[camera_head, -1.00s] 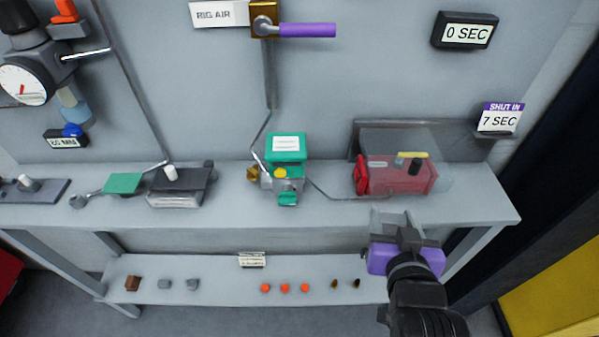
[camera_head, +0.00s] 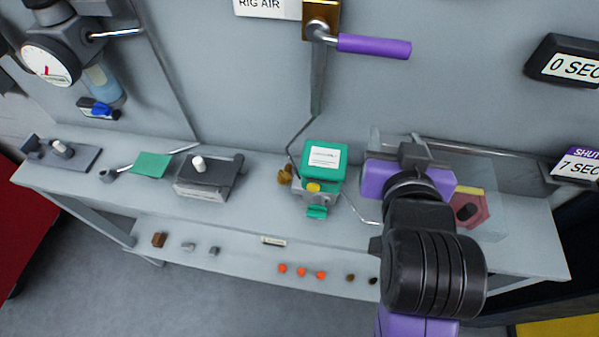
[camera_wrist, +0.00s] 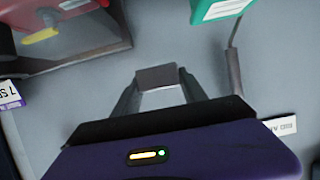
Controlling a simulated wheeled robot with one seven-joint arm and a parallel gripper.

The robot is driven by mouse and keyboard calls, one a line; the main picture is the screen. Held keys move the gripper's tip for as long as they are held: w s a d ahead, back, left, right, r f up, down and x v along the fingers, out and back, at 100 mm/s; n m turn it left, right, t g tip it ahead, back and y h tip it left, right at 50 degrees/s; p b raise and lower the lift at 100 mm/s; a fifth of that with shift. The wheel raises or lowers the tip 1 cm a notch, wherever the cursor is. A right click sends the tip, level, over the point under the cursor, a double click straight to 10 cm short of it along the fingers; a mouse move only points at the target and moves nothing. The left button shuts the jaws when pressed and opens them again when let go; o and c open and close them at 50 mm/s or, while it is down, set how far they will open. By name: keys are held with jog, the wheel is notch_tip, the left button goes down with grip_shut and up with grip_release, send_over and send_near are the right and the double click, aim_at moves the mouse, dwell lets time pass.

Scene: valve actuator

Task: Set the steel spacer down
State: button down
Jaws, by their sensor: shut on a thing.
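A grey block, which looks like the steel spacer (camera_wrist: 157,76), is between the tips of my gripper (camera_wrist: 158,84) in the wrist view. The gripper is shut on it. In the head view my gripper's purple body (camera_head: 408,178) is over the right part of the bench, in front of the red box (camera_head: 468,209). There the fingers and the block are hidden behind my wrist. In the wrist view the block appears over grey surface, between the red box (camera_wrist: 70,35) and the teal-topped valve actuator (camera_wrist: 215,8). I cannot tell whether it touches the bench.
The teal-topped actuator (camera_head: 322,170) stands mid-bench with a thin pipe beside it. A dark fixture (camera_head: 208,177) and a green pad (camera_head: 152,165) are further left. The lower shelf (camera_head: 235,263) holds several small parts. A purple-handled valve (camera_head: 372,46) sticks out from the wall.

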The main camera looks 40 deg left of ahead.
aim_at(367, 206)
notch_tip(367, 206, down, 20)
jog(key=shift+r+p, duration=0.1)
jog(key=shift+p, duration=0.45)
jog(key=shift+f, duration=0.2)
jog(key=c, duration=0.9)
grip_release()
